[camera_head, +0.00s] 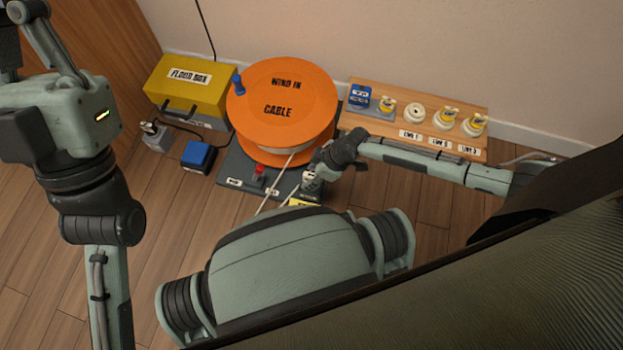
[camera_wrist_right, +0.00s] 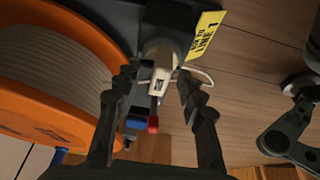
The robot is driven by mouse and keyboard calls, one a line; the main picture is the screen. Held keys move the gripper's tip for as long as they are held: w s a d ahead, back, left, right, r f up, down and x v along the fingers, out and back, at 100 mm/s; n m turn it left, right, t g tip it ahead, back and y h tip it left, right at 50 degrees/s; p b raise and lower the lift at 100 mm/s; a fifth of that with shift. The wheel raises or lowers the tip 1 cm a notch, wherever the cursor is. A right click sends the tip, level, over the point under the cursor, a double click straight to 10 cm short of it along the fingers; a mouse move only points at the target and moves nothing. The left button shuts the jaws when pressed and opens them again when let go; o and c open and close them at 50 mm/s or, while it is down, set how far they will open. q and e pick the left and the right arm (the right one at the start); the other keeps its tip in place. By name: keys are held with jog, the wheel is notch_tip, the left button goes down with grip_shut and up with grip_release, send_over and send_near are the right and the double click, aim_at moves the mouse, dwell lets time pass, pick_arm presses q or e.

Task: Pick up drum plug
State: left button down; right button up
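The drum plug is a small cream-white plug (camera_wrist_right: 161,66). In the right wrist view it lies between the two fingers of my right gripper (camera_wrist_right: 157,84), with a small gap beside the right fingertip. The right gripper is open around it. In the head view the right gripper (camera_head: 322,166) reaches down at the drum base's front right corner and partly hides the plug (camera_head: 309,178). The orange cable drum (camera_head: 290,105), labelled "WIND IN CABLE", stands on a dark base (camera_head: 235,168). My left arm stands at the left; its fingers are out of view.
A yellow floor box (camera_head: 188,85) stands left of the drum, with a blue box (camera_head: 198,155) in front. A wooden board (camera_head: 385,128) with several sockets and plugs lies to the right. A yellow label (camera_wrist_right: 205,35) is beside the plug. Bare wooden floor lies in front.

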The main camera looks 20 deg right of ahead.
grip_shut()
dwell(0.3)
